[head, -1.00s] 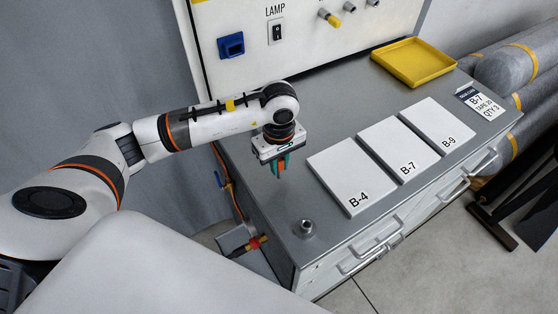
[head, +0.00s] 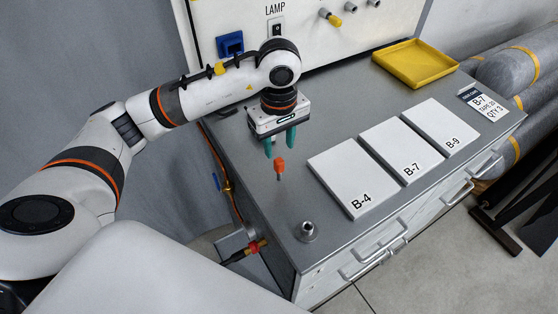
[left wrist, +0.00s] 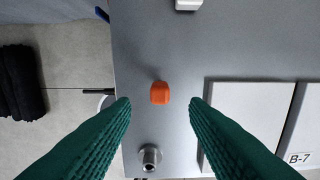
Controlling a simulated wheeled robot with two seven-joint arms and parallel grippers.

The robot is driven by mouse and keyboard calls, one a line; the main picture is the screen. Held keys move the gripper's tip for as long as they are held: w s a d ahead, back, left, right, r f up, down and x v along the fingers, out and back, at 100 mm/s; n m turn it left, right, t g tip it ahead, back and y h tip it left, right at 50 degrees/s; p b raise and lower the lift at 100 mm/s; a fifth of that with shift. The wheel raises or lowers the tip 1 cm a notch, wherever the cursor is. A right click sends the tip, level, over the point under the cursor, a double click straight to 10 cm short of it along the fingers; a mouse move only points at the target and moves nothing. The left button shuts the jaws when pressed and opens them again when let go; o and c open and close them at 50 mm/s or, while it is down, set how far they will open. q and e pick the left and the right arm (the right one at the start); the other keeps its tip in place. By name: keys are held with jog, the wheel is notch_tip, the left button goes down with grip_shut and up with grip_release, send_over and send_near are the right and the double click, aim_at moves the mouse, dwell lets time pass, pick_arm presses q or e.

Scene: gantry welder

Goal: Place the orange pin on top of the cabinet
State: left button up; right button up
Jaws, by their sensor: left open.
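The orange pin (head: 279,166) stands upright on the grey top of the cabinet (head: 250,190), left of the B-4 plate. In the left wrist view the pin (left wrist: 160,93) shows from above, between and beyond the fingertips. My left gripper (head: 280,142) has green fingers and is open just above the pin, apart from it. Its fingers also frame the left wrist view (left wrist: 160,105). My right gripper is not in view.
White plates B-4 (head: 352,182), B-7 (head: 401,150) and B-9 (head: 440,126) lie right of the pin. A metal fitting (head: 307,231) stands near the front corner. A yellow tray (head: 415,63) sits at the back right. The upright panel (head: 300,38) rises behind.

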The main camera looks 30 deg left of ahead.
pick_arm(q)
jog(key=shift+r+b, duration=0.3)
jog(key=shift+r, duration=2.05)
jog(key=shift+s+f, duration=0.1)
